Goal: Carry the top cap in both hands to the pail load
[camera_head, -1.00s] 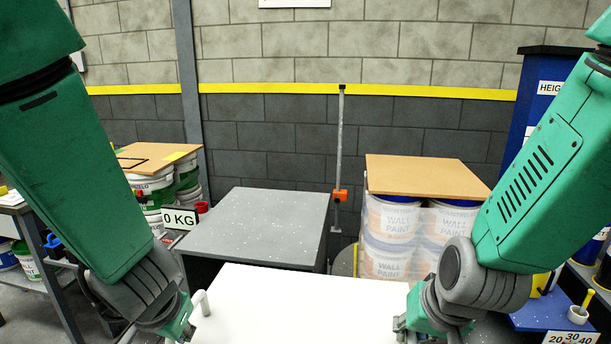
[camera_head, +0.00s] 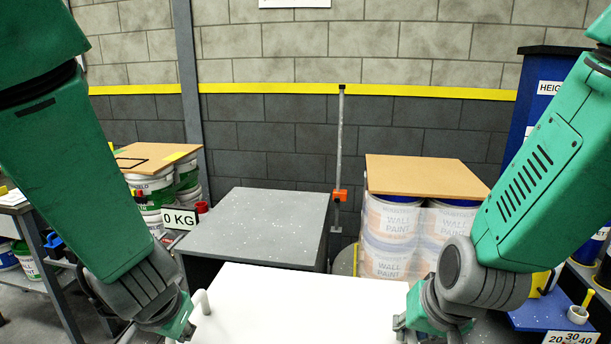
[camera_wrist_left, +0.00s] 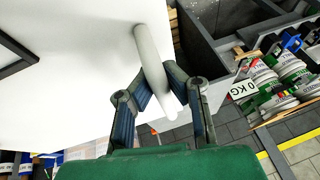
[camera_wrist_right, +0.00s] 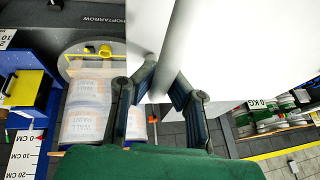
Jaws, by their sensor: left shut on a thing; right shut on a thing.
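The top cap (camera_head: 300,305) is a flat white panel low in the middle of the head view, with a white handle at each side. My left gripper (camera_wrist_left: 166,88) is shut on the left handle (camera_wrist_left: 150,58), seen in the left wrist view. My right gripper (camera_wrist_right: 162,86) is shut on the right handle (camera_wrist_right: 180,45), seen in the right wrist view. In the head view the right gripper (camera_head: 402,325) is at the cap's right edge. The pail load (camera_head: 390,238), wrapped paint pails under a brown board (camera_head: 425,176), stands beyond the cap to the right.
A grey speckled table (camera_head: 260,225) is beyond the cap, left of the load. A post with an orange part (camera_head: 340,195) stands between them. Another board-topped pail stack (camera_head: 150,190) is at the left, by a 0 KG sign (camera_head: 179,218). A blue cabinet (camera_head: 545,110) is at the right.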

